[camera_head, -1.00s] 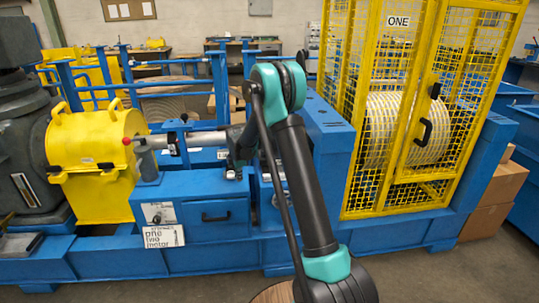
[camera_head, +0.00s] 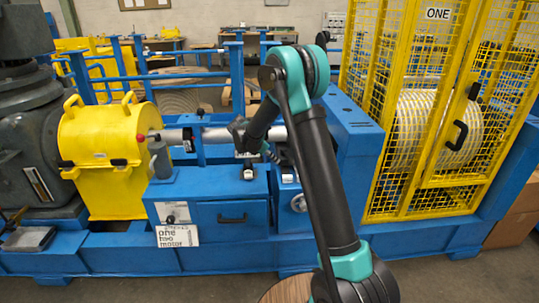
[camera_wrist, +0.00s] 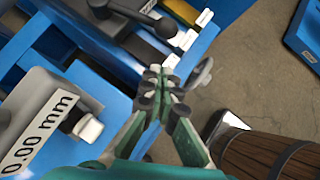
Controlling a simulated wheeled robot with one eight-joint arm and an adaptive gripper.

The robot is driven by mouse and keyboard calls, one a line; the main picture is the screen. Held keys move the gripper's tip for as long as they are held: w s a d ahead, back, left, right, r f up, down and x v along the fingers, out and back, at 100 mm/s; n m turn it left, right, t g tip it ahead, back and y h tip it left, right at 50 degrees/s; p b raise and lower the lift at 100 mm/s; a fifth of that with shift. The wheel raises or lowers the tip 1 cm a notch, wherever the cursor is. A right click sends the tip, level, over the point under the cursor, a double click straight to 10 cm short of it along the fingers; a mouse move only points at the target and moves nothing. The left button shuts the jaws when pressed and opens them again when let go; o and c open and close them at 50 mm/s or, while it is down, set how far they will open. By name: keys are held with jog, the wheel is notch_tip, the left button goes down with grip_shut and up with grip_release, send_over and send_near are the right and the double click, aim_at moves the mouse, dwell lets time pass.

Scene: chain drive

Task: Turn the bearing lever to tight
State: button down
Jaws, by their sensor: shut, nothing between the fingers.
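In the wrist view a black lever with a round knob (camera_wrist: 165,28) lies at the top, beside small white and yellow label plates (camera_wrist: 185,39). It looks like the bearing lever, but the label words are not readable. My gripper (camera_wrist: 160,85) is shut and empty, below the knob in the picture and apart from it. In the head view the forearm of my arm hangs over the middle of the blue machine bed (camera_head: 228,262); my fingers and the lever cannot be made out clearly there.
A grey block marked 0.00 mm (camera_wrist: 45,110) with a white knob (camera_wrist: 88,128) lies left of my gripper. A handwheel (camera_wrist: 202,73) is close on the right. A wooden barrel (camera_wrist: 262,155) stands lower right. A yellow cage (camera_head: 440,195) and yellow cover (camera_head: 98,145) flank the bed.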

aim_at(288, 157)
jog(key=d+f, duration=0.1)
jog(key=w+d, duration=0.1)
jog(key=d, duration=0.1)
jog(key=w+d+f, duration=0.1)
jog(key=d, duration=0.1)
jog(key=shift+w+f, duration=0.25)
jog(key=shift+f, duration=0.1)
jog(key=shift+d, duration=0.1)
